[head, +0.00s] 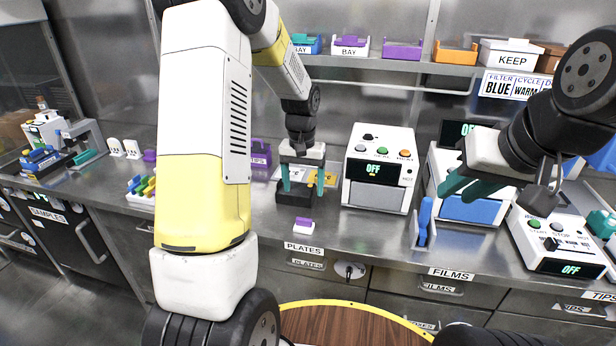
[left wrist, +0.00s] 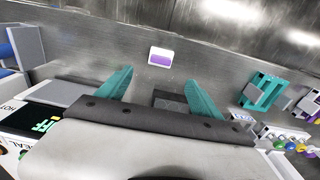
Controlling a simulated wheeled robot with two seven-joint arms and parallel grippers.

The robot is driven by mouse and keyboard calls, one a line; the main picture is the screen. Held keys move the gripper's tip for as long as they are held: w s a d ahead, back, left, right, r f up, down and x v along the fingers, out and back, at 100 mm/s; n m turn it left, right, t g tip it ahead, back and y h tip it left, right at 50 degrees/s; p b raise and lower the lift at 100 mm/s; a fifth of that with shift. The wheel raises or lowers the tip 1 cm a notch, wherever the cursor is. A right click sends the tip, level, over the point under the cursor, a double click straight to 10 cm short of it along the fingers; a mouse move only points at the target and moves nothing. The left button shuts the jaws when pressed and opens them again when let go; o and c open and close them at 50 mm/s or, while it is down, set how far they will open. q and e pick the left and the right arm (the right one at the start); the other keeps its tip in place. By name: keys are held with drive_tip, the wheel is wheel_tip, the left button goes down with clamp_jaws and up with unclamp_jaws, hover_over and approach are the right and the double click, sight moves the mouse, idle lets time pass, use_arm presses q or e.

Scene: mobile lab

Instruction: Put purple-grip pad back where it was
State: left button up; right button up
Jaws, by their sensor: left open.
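The purple-grip pad (head: 304,226), a small white block with a purple top, rests on the steel counter near its front edge, above the PLATES label. It also shows in the left wrist view (left wrist: 160,57), beyond the fingertips and apart from them. My left gripper (head: 302,181) is open, its teal fingers pointing down around or above a dark block (head: 293,196) behind the pad. That dark block shows between the fingers in the left wrist view (left wrist: 172,100). My right gripper (head: 468,187) hangs before the blue-fronted machine; its teal fingers overlap, so their gap is unclear.
A white machine reading OFF (head: 378,165) stands close right of my left gripper. A blue upright tool (head: 424,220) stands farther right. A rack with colored pieces (head: 141,187) is at left. The shelf (head: 400,63) holds labelled bins. Counter around the pad is clear.

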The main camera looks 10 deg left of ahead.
use_arm(q)
drive_tip(key=s+r+t, duration=0.3)
drive_tip(key=s+r, duration=0.6)
drive_tip(key=r, duration=0.5)
drive_tip(key=s+d+r+t+h, duration=0.1)
drive_tip(key=s+r, duration=0.2)
drive_tip(key=s, duration=0.4)
drive_tip(key=s+d+r+t+h, duration=0.1)
drive_tip(key=s+r, duration=0.2)
drive_tip(key=s, duration=0.4)
drive_tip(key=shift+s+t, duration=0.4)
drive_tip(key=shift+d, duration=0.1)
